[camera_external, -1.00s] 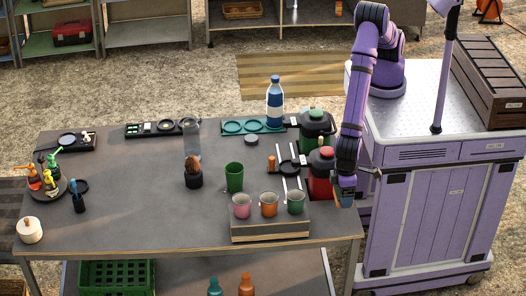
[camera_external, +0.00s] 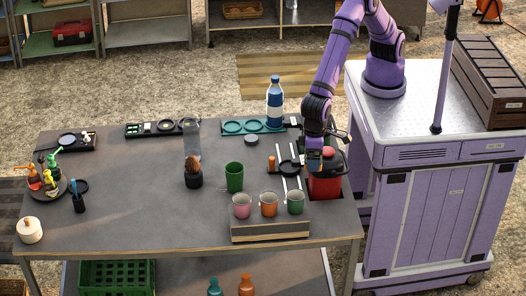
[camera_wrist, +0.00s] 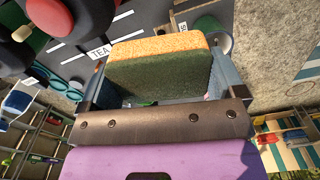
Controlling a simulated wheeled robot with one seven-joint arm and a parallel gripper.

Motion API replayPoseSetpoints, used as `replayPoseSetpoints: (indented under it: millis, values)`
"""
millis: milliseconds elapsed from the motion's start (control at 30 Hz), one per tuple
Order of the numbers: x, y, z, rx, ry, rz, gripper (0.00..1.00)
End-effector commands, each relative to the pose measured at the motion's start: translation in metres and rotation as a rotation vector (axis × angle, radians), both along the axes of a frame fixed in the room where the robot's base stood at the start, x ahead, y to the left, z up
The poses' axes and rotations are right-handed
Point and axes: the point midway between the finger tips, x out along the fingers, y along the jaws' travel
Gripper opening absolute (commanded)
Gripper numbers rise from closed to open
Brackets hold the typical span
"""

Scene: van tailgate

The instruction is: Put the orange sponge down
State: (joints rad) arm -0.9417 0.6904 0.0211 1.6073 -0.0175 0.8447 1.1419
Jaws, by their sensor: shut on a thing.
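The orange sponge (camera_wrist: 158,45) shows in the wrist view as a thick block with an orange face and a dark green side. My gripper (camera_wrist: 157,80) is shut on it, one finger on each side. In the external view my gripper (camera_external: 314,165) points down over the right end of the table, in front of the red-lidded canister and near the small dark round tray. The sponge is too small there to make out clearly, and I cannot tell its height above the table.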

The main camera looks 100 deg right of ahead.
Motion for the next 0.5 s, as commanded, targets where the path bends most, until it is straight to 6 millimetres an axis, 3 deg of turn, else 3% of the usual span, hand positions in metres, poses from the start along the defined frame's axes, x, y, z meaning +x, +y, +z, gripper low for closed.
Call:
replayPoseSetpoints:
  millis: [200, 500]
  values:
    - [0.079, -0.066, 0.0, -0.001, -0.001, -0.161, 0.67]
    - [0.168, -0.174, 0.0, 0.0, 0.0, -0.381, 0.67]
